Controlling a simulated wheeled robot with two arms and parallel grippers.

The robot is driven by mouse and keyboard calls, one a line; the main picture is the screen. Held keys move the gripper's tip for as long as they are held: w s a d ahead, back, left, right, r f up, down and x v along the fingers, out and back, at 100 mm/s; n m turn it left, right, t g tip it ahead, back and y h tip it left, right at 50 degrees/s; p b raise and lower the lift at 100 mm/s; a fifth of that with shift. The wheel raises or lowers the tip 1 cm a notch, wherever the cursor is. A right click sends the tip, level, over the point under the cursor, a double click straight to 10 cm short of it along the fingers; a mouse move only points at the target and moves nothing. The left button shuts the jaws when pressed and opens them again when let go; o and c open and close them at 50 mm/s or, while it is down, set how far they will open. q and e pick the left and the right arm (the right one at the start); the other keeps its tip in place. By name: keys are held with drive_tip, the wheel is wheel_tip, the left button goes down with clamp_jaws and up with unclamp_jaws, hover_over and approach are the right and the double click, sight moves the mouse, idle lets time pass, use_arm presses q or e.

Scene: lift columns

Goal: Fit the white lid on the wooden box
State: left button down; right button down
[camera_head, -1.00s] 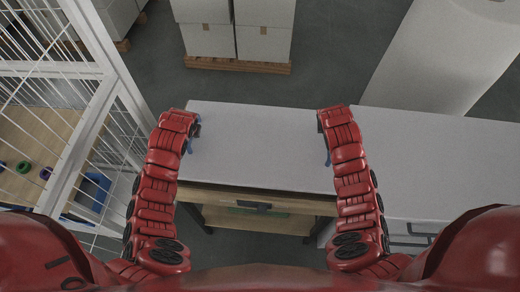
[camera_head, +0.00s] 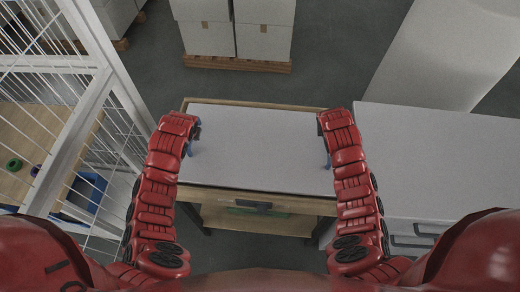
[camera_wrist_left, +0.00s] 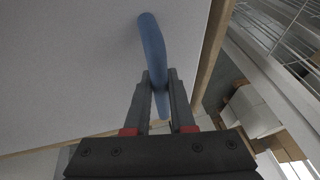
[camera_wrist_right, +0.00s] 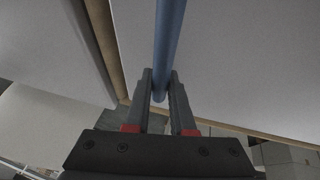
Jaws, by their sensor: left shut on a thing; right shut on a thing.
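The white lid (camera_head: 260,145) is a flat panel lying level over the wooden box (camera_head: 305,205). Brown rim shows along its back and front edges. In the left wrist view, the rim (camera_wrist_left: 213,55) runs beside the lid (camera_wrist_left: 70,60). My left gripper (camera_wrist_left: 158,80) is shut on a blue handle (camera_wrist_left: 152,42) at the lid's left side. My right gripper (camera_wrist_right: 160,80) is shut on another blue handle (camera_wrist_right: 168,40) at its right side, beside the rim (camera_wrist_right: 104,40). I cannot tell whether the lid is seated or slightly above the rim.
A white counter (camera_head: 440,160) with drawers stands close on the right. A white wire cage (camera_head: 95,110) stands on the left, with a blue bin (camera_head: 85,195) behind its bars. White boxes (camera_head: 263,40) on a pallet stand beyond open floor.

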use_arm(q)
drive_tip(key=c, duration=1.2)
unclamp_jaws()
drive_tip(key=shift+f, duration=0.15)
use_arm(e)
drive_tip(key=c, duration=1.2)
unclamp_jaws()
drive_tip(key=shift+f, duration=0.1)
use_arm(q)
drive_tip(key=o, duration=0.4)
drive_tip(key=shift+s, duration=0.1)
use_arm(e)
drive_tip(key=o, duration=0.4)
drive_tip(key=shift+s, duration=0.1)
use_arm(q)
drive_tip(key=shift+o, duration=0.2)
use_arm(e)
drive_tip(key=shift+o, duration=0.2)
use_arm(q)
drive_tip(key=v, duration=1.2)
use_arm(e)
drive_tip(key=v, duration=1.2)
